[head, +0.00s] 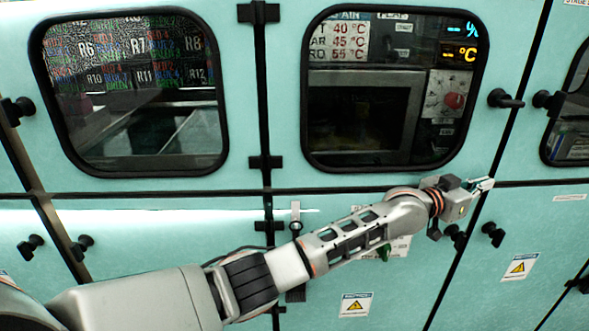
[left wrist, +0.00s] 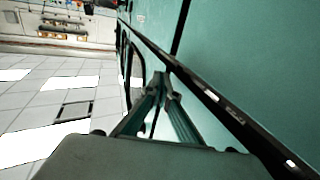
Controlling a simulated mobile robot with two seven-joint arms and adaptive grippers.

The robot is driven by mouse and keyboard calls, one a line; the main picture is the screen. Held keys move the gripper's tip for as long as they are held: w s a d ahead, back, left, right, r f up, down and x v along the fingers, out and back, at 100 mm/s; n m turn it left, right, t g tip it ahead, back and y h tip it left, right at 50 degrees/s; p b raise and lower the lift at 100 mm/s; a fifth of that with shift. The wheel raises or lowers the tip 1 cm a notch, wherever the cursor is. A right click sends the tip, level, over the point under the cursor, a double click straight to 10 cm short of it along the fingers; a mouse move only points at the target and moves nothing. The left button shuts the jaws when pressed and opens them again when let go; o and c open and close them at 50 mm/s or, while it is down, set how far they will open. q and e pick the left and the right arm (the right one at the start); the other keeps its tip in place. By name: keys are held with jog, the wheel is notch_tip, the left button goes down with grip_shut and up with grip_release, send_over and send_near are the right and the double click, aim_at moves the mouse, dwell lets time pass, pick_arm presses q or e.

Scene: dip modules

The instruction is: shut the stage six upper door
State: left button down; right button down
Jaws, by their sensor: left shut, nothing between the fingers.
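A teal upper door (head: 284,100) with a rounded window stands in the middle of the head view, with a dark handle (head: 506,98) at its right. Another teal upper door (head: 240,150) with a window is at the left. I cannot read which one is stage six, and both look flush with the front. My left gripper (head: 483,185) is shut and empty, just below the middle door's lower right corner. In the left wrist view the closed fingers (left wrist: 158,82) are beside a teal panel (left wrist: 240,60) and its dark seam. Contact cannot be told. My right gripper is out of view.
Dark knobs (head: 492,234) and warning labels (head: 520,267) are on the lower panels. A third windowed door (head: 572,120) is cut off at the right. The left wrist view shows open tiled floor (left wrist: 60,90) along the cabinet front.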

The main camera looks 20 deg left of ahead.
pick_arm(q)
jog(key=shift+w+a, duration=0.25)
jog(key=shift+w, duration=0.3)
jog(key=shift+r+y, duration=0.1)
jog(key=shift+y, duration=0.2)
jog(key=shift+a, duration=0.1)
